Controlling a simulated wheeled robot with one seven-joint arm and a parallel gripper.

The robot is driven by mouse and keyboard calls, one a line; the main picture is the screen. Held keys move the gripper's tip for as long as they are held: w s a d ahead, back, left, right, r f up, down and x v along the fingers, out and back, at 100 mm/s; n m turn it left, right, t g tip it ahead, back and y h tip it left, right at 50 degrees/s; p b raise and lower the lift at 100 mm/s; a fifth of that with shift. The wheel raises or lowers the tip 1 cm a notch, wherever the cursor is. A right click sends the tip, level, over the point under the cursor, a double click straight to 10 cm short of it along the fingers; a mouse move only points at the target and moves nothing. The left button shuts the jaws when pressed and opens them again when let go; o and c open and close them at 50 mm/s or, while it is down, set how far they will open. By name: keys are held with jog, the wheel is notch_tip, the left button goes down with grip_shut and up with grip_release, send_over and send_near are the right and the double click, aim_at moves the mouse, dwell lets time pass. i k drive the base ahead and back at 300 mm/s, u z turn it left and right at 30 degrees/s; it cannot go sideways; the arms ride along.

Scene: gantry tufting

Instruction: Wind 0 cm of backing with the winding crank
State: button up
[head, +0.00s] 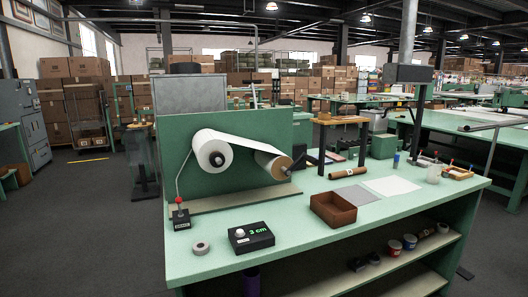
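A white backing roll (212,150) is mounted on the left of a green upright panel (250,127). A white sheet (243,146) runs from it to a tan roll (272,165) on the right. A grey crank-like piece with a dark grip (298,161) sticks out at the tan roll's end. A thin bent rod runs down from the white roll's left towards a red knob (179,200) on a small black box (181,220); whether they join is unclear. My gripper is not in view.
The green bench (330,235) also holds a tape ring (201,248), an open brown tray (333,209), a grey sheet (352,194), a white sheet (391,186) and a brown cylinder (348,173). A wooden-topped stand (338,120) rises behind. The bench's front right is clear.

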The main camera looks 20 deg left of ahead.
aim_at(280, 167)
jog(key=u, duration=0.55)
jog(key=i, duration=1.2)
jog(key=u, duration=0.35)
